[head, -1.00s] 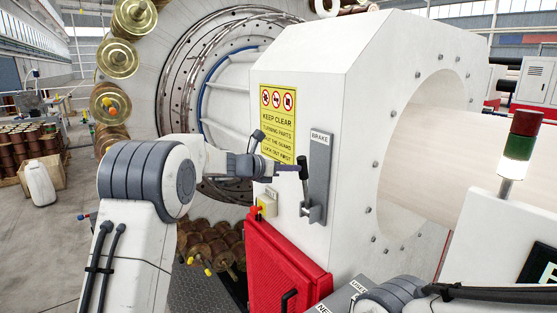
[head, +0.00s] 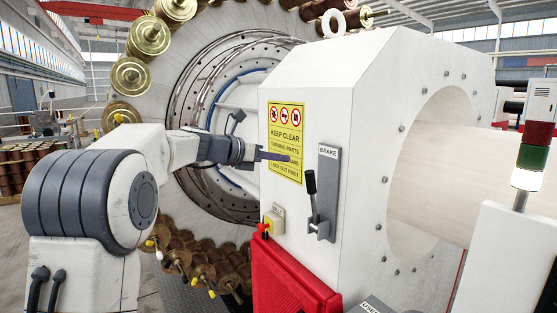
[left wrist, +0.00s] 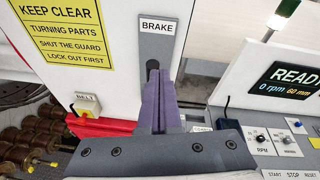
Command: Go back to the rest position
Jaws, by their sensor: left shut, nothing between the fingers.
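My left gripper (head: 288,158) is shut and empty, in front of the yellow warning sign (head: 286,125) on the white machine housing. The brake lever (head: 312,197), with its black knob, stands on the grey brake plate (head: 328,165), to the right of and below my fingertips, apart from them in the head view. In the left wrist view, the shut purple fingers (left wrist: 160,105) point toward the brake plate (left wrist: 158,45) and cover most of the lever. My right gripper is not in view.
A red cabinet (head: 285,280) stands below the brake. The spool carousel (head: 160,110) rises behind my left arm. A signal lamp tower (head: 530,160) stands at the right. A control panel (left wrist: 285,140) shows in the left wrist view.

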